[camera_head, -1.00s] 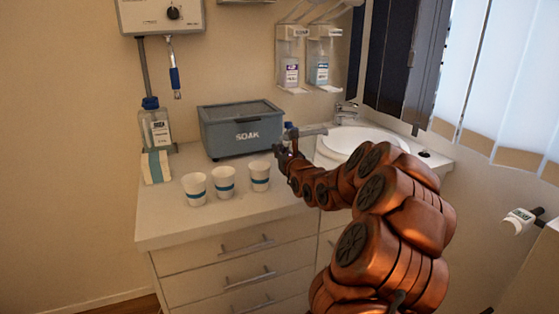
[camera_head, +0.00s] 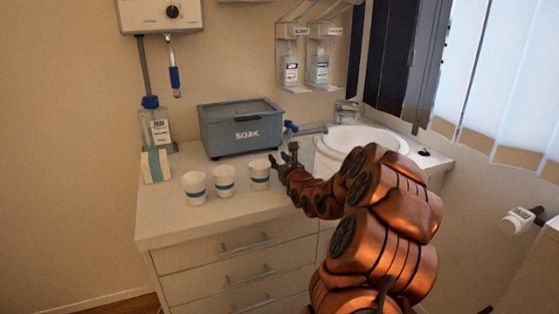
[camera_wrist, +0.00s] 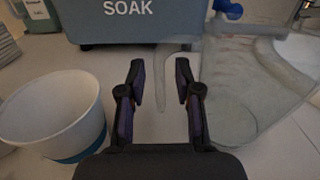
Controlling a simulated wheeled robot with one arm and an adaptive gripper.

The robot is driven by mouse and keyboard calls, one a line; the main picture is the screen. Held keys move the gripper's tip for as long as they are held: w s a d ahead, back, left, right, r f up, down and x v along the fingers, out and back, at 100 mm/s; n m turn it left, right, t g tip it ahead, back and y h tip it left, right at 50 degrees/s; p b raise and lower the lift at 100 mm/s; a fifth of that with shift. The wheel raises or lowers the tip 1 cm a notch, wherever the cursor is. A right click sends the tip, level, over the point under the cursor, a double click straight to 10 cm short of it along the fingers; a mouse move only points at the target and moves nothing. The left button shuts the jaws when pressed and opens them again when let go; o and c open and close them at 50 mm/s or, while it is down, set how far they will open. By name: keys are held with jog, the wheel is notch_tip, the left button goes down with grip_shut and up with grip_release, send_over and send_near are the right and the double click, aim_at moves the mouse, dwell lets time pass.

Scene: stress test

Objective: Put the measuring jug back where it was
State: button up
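The clear measuring jug (camera_wrist: 235,95) stands on the counter in front of the sink, to the right of the wrist view. Its see-through handle (camera_wrist: 165,85) hangs down at its left, in line with the gap between my fingers. In the head view the jug (camera_head: 308,150) is faint and partly hidden by my arm. My gripper (camera_wrist: 160,85) is open, its dark fingers apart with nothing clearly held. In the head view my gripper (camera_head: 284,160) is low over the counter, just right of the paper cups. I cannot tell whether a finger touches the handle.
Three white paper cups (camera_head: 224,182) with blue bands stand left of my gripper; the nearest cup (camera_wrist: 55,115) is close to it. The sink (camera_head: 360,140) is at the back right.

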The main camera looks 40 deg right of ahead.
jog(key=shift+r, duration=0.1)
jog(key=shift+s+a, duration=0.1)
jog(key=shift+s, duration=0.4)
jog(key=b+v, duration=0.1)
jog(key=v, duration=1)
jog(key=shift+r, duration=0.1)
jog(key=shift+a, duration=0.1)
